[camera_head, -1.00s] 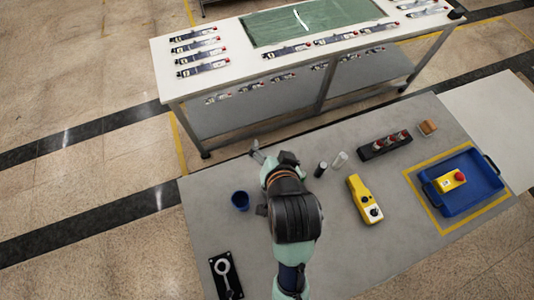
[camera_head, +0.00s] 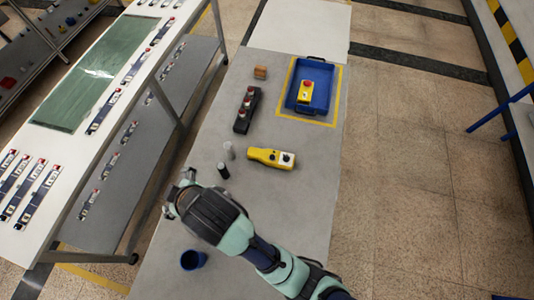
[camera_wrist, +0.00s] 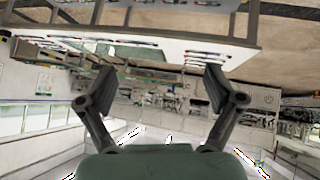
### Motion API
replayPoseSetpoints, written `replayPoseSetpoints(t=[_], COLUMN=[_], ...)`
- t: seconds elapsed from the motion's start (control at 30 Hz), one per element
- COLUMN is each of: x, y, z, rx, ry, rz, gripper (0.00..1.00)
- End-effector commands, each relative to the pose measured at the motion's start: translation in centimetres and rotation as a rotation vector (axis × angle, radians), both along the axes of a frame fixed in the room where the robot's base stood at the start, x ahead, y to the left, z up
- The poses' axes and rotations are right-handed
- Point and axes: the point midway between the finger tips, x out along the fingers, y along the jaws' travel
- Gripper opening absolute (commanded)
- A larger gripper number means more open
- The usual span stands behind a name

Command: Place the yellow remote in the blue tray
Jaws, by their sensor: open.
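The yellow remote (camera_head: 270,158) lies on the grey table in the head view, with dark and white controls at its right end. The blue tray (camera_head: 325,84) stands further back on the table inside a yellow outline. A small yellow box with a red button (camera_head: 306,92) is in the tray. My gripper (camera_head: 178,186) is at the table's left edge, left of and nearer than the remote, and apart from it. In the wrist view my gripper (camera_wrist: 160,90) has its two fingers wide apart with nothing between them. Neither the remote nor the tray shows there.
A black cylinder (camera_head: 223,170) and a clear one (camera_head: 229,150) stand between my gripper and the remote. A black block with red-topped parts (camera_head: 246,110), a brown block (camera_head: 261,72) and a blue cup (camera_head: 193,260) are also on the table. A white workbench (camera_head: 60,180) stands left.

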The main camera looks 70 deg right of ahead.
Motion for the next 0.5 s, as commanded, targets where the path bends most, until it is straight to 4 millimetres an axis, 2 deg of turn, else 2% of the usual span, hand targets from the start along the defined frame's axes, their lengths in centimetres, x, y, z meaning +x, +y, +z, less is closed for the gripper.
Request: replayPoseSetpoints(t=[0.03,0.07,0.1,0.17,0.2,0.3,0.33,0.4,0.5], x=[-0.4,-1.2,-2.7,-5.7,-8.0,-13.0,-14.2,-16.0,-16.9], y=[-5.9,-9.1,-13.2,-18.4,-21.2,-25.6,-26.5,-27.5,-27.9], z=[-4.3,-6.4,-9.0,-12.4,-14.2,-17.1,-17.6,-18.3,-18.6], rx=[-0.024,-0.031,-0.028,0.002,0.034,0.118,0.139,0.175,0.192], ry=[0.131,0.217,0.326,0.472,0.552,0.686,0.710,0.746,0.763], rz=[-0.041,-0.049,-0.053,-0.044,-0.031,0.008,0.020,0.041,0.055], gripper=[0.92,0.92,0.92,0.92,0.92,0.92,0.92,0.92,0.92])
